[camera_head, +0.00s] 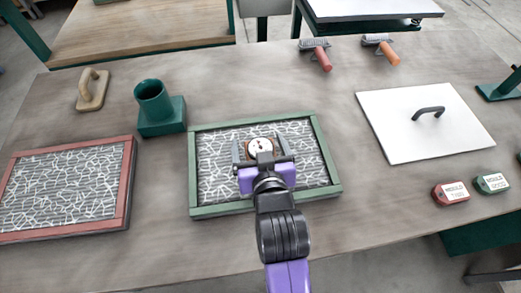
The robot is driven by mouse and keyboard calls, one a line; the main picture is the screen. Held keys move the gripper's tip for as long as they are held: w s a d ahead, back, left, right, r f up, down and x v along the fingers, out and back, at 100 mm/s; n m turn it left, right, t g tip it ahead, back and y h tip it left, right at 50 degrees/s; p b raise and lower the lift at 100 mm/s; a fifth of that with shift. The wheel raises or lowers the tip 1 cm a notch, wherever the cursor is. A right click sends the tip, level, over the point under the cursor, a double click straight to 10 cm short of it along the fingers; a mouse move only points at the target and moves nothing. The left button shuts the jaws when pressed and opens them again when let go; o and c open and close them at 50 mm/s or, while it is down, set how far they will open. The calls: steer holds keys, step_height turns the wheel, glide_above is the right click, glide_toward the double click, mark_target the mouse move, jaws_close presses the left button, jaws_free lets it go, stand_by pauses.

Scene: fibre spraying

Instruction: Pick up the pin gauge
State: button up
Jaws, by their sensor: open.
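The pin gauge (259,146) shows as a white round dial with a reddish-brown edge. It is over the green-framed tray (192,185), which holds a dark surface with white fibres. My gripper (262,149) is open above that tray, with one finger on each side of the dial. The gripper body hides the lower part of the gauge. I cannot tell whether the fingers touch it.
A red-framed tray (128,190) lies at left. A green cup on a block (160,115), a tan handled float (93,90), a white board with a black handle (390,125), two rollers (322,58) (386,53) and red (440,195) and green (488,183) labelled blocks stand around.

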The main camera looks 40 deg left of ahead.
steer(key=shift+w+a+f, duration=0.2)
steer(key=shift+w+a, duration=0.05)
steer(key=shift+c, duration=0.2)
steer(key=c, duration=1.4)
steer(key=shift+r, duration=0.1)
steer(key=c, duration=0.5)
steer(key=shift+o, duration=0.2)
